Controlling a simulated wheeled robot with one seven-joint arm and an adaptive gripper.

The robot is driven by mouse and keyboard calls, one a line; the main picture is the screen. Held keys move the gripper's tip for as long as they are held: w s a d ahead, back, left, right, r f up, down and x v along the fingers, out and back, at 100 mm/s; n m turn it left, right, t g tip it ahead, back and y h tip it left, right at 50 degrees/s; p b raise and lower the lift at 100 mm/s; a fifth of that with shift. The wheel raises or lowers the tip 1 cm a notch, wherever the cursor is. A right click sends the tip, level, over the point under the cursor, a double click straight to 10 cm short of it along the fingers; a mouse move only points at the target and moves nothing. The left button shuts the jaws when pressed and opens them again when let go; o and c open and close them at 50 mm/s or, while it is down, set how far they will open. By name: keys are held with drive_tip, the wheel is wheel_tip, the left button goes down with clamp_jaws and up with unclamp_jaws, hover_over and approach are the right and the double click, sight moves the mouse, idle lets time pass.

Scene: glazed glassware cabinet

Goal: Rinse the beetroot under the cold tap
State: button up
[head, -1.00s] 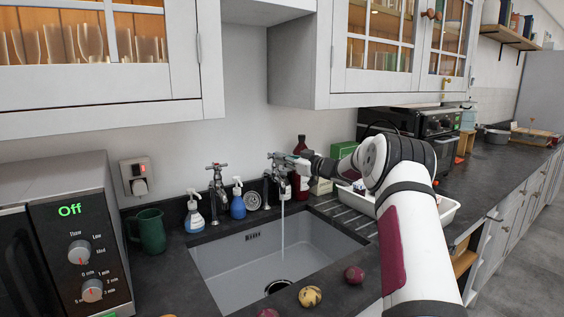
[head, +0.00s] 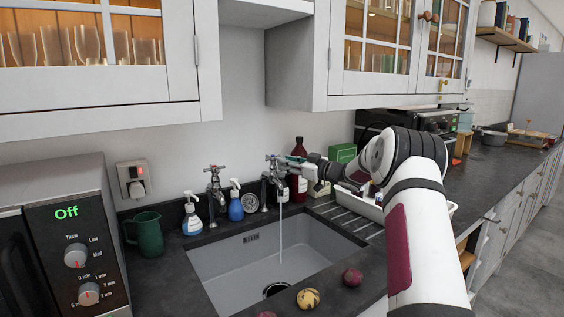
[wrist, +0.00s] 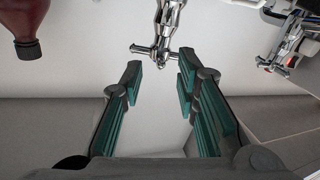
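Two chrome taps stand behind the sink (head: 215,268). The right tap (head: 279,172) runs a thin stream of water into the bowl; the left tap (head: 215,182) shows no stream. I cannot read which is cold. My gripper (head: 290,160) is at the right tap's top. In the wrist view my gripper (wrist: 160,78) is open and empty, with the cross handle of the tap (wrist: 155,51) just beyond and between its teal fingertips. A dark purple-red round vegetable, likely the beetroot (head: 352,277), lies on the front counter edge. Another dark red one (head: 266,315) is cut off at the bottom.
A yellowish speckled vegetable (head: 308,298) lies between the dark ones. Soap bottles (head: 236,205), a green mug (head: 145,234) and a microwave (head: 65,250) stand left. A dark red bottle (head: 299,175) and white tray (head: 365,203) are right. Wall cabinets (head: 385,60) hang above.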

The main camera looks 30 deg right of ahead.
drive_tip(key=v, duration=0.8)
drive_tip(key=shift+s, duration=0.35)
drive_tip(key=shift+r, duration=0.15)
drive_tip(key=w+a+r+m+h, duration=0.1)
drive_tip(key=a+r+m+h, duration=0.1)
drive_tip(key=a+r+h, duration=0.6)
drive_tip(key=s+a+r+m+g+h+p, duration=0.1)
drive_tip(key=s+a+r+m+g+h, duration=0.15)
drive_tip(key=s+a+r+g, duration=0.4)
drive_tip(key=s+a+f+g+y, duration=0.1)
drive_tip(key=s+a+f, duration=0.4)
drive_tip(key=s, duration=0.8)
drive_tip(key=s+a+f+m+g+y, duration=0.1)
drive_tip(key=s+a+f+g+y, duration=0.1)
drive_tip(key=s+a+f, duration=0.3)
drive_tip(key=s+a+f+g+y+p, duration=0.1)
drive_tip(key=s+a, duration=1)
drive_tip(key=s, duration=1.1)
wheel_tip(320, 180, down, 4)
drive_tip(key=shift+r+g+y, duration=0.1)
drive_tip(key=shift+g+y, duration=0.35)
drive_tip(key=shift+g, duration=0.8)
